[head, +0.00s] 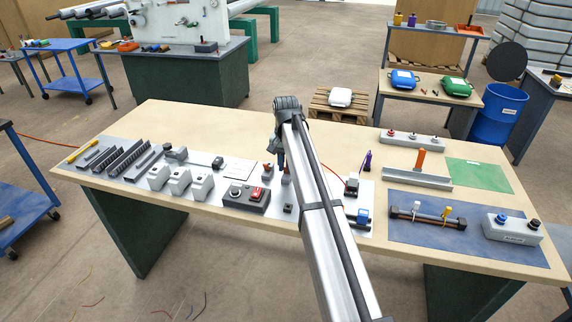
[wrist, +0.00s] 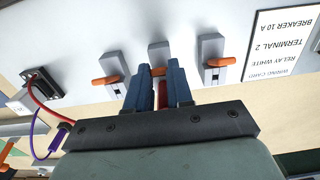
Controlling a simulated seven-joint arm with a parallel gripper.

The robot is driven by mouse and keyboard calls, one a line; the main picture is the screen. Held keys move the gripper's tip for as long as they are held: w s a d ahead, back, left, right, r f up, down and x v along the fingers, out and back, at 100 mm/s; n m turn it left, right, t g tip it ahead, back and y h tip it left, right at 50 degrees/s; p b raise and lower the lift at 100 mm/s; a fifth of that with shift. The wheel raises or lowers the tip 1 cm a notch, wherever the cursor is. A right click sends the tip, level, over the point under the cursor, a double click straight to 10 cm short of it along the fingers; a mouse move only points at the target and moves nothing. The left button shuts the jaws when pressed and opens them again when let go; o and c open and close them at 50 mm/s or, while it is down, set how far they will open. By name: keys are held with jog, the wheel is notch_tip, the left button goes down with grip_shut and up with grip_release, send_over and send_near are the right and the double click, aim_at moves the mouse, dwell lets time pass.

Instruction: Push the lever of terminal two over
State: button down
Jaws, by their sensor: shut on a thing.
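In the wrist view three grey terminals stand in a row on a pale plate, each with an orange lever: the left lever (wrist: 106,80), the middle lever (wrist: 158,71) and the right lever (wrist: 220,62). My gripper (wrist: 158,66) is at the middle terminal (wrist: 158,51), its blue fingers on either side of a red piece (wrist: 161,96), which seems to be the red wire's end. The fingers partly hide the middle terminal, and I cannot tell whether they touch its lever. In the head view my gripper (head: 279,161) is low over the plate, and my arm hides part of the terminals.
A red wire (wrist: 43,108) runs from a dark part (wrist: 40,88) towards my gripper. A purple plug (wrist: 60,136) is beside it. A black box with a red switch (head: 257,192) and white housings (head: 180,180) stand left of my arm. An upside-down printed card (wrist: 281,46) lies right.

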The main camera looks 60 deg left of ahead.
aim_at(286, 176)
jog(key=shift+d, duration=0.1)
jog(key=shift+s+d+f+t+y, duration=0.1)
jog(key=shift+s+d+t+y, duration=0.25)
jog(key=shift+t+y, duration=0.15)
jog(key=shift+s+d+f+t+y, duration=0.25)
jog(key=shift+d+t+y, duration=0.05)
jog(key=shift+t+y, duration=0.5)
jog(key=shift+s+d+f+t+y, duration=0.15)
jog(key=shift+f+t+y, duration=0.05)
jog(key=shift+t+y, duration=0.3)
jog(key=shift+s+d+f+t+y, duration=0.1)
jog(key=shift+s+f+t+y, duration=0.1)
jog(key=shift+t+y, duration=0.3)
jog(key=shift+f+t+y, duration=0.15)
jog(key=shift+t+y, duration=0.15)
jog(key=c, duration=1)
grip_release()
